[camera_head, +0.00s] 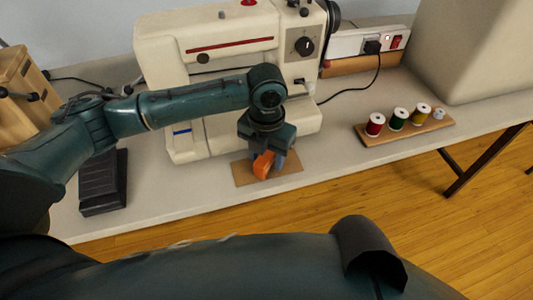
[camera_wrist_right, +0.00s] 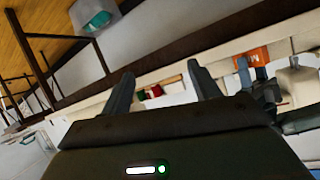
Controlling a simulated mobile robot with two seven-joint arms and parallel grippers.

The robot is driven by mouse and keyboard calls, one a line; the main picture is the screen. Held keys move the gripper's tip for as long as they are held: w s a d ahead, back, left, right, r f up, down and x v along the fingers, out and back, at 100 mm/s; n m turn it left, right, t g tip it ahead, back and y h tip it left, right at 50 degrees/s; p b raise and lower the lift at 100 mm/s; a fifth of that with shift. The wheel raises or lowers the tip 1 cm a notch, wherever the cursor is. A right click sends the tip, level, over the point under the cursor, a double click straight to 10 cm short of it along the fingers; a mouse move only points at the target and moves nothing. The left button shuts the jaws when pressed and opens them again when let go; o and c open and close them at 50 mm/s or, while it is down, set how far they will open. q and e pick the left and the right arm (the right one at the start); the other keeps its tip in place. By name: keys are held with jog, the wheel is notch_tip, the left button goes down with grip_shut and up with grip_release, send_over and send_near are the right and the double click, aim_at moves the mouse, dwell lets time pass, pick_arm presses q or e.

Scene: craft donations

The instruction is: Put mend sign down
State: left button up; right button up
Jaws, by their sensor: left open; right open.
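The orange mend sign (camera_head: 263,165) stands on a brown board (camera_head: 290,180) in front of the sewing machine, partly covered by my gripper. In the right wrist view the sign (camera_wrist_right: 258,57) shows an "M"; the rest of its lettering is hidden. My left gripper (camera_head: 270,160) points down over the board, open, with its fingers right at the sign; I cannot tell whether they touch it. In the right wrist view my right gripper (camera_wrist_right: 162,84) is open and empty, well away from the sign. It does not show in the head view.
The cream sewing machine (camera_head: 225,75) stands close behind the board. A black pedal (camera_head: 103,185) lies at left. Several thread spools (camera_head: 399,119) stand on a wooden strip at right. A power strip (camera_head: 350,43) is behind. The tabletop between board and spools is clear.

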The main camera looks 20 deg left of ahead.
aim_at(267, 154)
pick_arm(q)
jog(key=shift+r, duration=0.1)
notch_tip(267, 154, up, 12)
jog(key=p, duration=0.1)
dwell(0.7)
